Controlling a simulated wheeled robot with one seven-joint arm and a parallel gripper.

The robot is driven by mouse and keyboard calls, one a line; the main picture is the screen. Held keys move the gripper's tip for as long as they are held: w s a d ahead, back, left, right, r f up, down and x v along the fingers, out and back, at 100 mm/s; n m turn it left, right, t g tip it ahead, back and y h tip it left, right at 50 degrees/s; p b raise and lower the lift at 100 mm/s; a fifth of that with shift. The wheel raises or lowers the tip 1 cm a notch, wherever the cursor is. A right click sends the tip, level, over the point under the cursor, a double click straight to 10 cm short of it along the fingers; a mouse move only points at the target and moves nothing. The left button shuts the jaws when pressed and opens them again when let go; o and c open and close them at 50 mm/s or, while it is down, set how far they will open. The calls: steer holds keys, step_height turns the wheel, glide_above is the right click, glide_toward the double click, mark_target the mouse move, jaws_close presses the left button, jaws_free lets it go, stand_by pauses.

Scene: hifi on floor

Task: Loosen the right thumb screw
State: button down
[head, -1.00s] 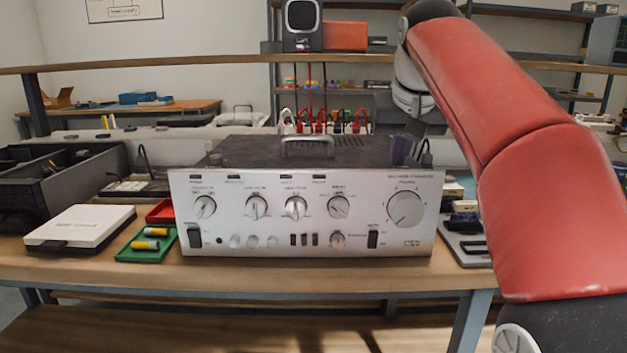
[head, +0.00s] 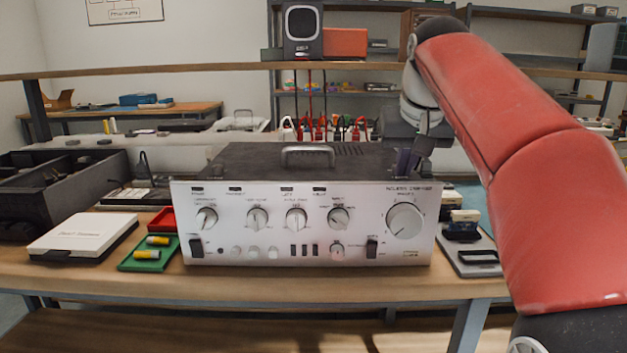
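A silver-fronted amplifier (head: 275,255) with a black top and several knobs stands on the wooden bench (head: 300,286). I cannot make out the right thumb screw; it may be hidden by the amplifier or my gripper. My gripper (head: 408,164) points down at the amplifier's rear right top corner, just above or touching the top; which one I cannot tell. Its dark fingers are small and partly overlap, so whether they are open or shut is unclear.
A black handle (head: 308,150) stands on the amplifier's top. Red, white and black cables (head: 330,128) rise behind it. A green tray (head: 147,262) and a white case (head: 82,235) lie left. A grey tray (head: 470,262) lies right, below my red arm.

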steer(key=shift+w+d, duration=0.1)
steer(key=shift+d, duration=0.2)
steer(key=shift+s, duration=0.2)
stand_by(0.4)
steer(key=shift+s+d, duration=0.1)
steer(key=shift+r, duration=3)
